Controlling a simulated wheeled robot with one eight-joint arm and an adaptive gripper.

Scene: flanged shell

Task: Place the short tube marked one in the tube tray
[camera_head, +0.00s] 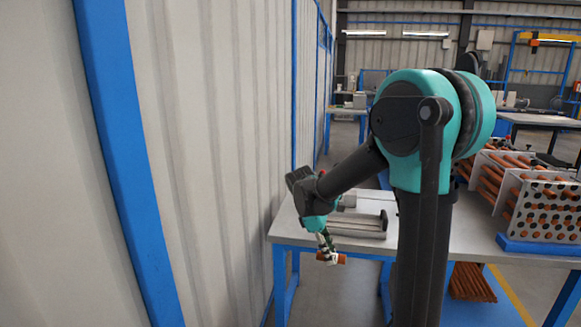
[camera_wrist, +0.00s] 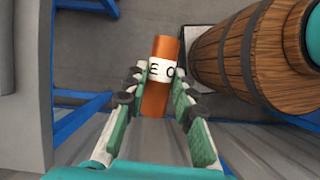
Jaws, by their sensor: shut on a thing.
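My gripper (camera_head: 325,244) is low at the left front edge of the work table, and it holds a short copper-coloured tube (camera_head: 333,258). In the wrist view the fingers of my gripper (camera_wrist: 158,88) are on both sides of the tube (camera_wrist: 154,101). The tube has a white label band with black letters, partly visible as "E" and "O". A long grey tray (camera_head: 357,226) lies on the table behind and to the right of my gripper; it looks like the tube tray. I see nothing in it, but its inside shows poorly.
The table (camera_head: 458,236) has blue legs. Perforated plates (camera_head: 543,208) with several long copper tubes stand at its right end. More copper tubes (camera_head: 470,283) lie below. A corrugated wall (camera_head: 215,150) is close on the left. A wooden barrel (camera_wrist: 245,55) shows in the wrist view.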

